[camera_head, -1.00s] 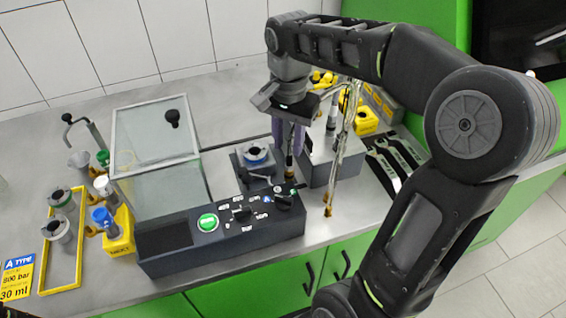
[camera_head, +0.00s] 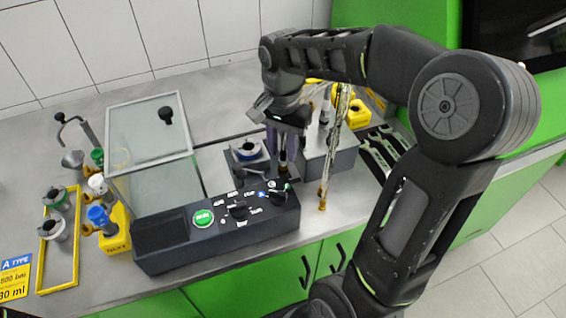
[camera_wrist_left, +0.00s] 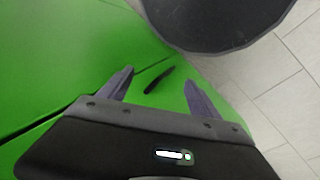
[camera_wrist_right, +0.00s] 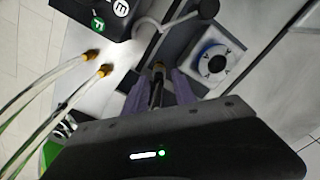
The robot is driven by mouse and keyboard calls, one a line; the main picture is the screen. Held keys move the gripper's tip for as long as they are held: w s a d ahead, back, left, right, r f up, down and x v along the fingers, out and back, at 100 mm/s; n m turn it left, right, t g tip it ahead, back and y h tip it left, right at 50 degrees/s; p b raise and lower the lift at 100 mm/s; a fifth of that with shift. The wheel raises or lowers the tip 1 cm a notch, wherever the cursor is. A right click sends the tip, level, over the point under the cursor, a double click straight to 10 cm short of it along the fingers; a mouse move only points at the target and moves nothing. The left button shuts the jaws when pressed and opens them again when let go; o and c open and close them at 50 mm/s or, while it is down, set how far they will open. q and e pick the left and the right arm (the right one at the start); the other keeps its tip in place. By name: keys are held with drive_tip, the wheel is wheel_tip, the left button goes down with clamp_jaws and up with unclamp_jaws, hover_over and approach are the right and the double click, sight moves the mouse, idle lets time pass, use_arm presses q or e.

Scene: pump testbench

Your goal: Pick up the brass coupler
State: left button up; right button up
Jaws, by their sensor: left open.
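My right gripper (camera_head: 283,150) points down over the bench behind the control box. In the right wrist view its purple fingers (camera_wrist_right: 160,84) stand on either side of a slim dark part with a brass-coloured end, the brass coupler (camera_wrist_right: 158,68). I cannot tell whether the fingers touch it. In the head view the coupler shows only partly below the fingers. Two clear hoses beside it also end in brass-coloured fittings (camera_wrist_right: 104,71). My left gripper (camera_wrist_left: 158,76) is open and empty in front of the green cabinet, outside the head view.
The control box (camera_head: 215,225) stands in front of my right gripper. A blue-ringed pump part (camera_head: 246,151) is close to its left, with a glass cover (camera_head: 150,130) beyond. A grey block (camera_head: 327,158) and wrenches (camera_head: 378,158) lie right. A yellow frame (camera_head: 42,262) is far left.

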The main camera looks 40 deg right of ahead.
sight(283, 159)
drive_tip(key=shift+f+p, duration=0.3)
drive_tip(key=shift+f, duration=1.7)
clamp_jaws()
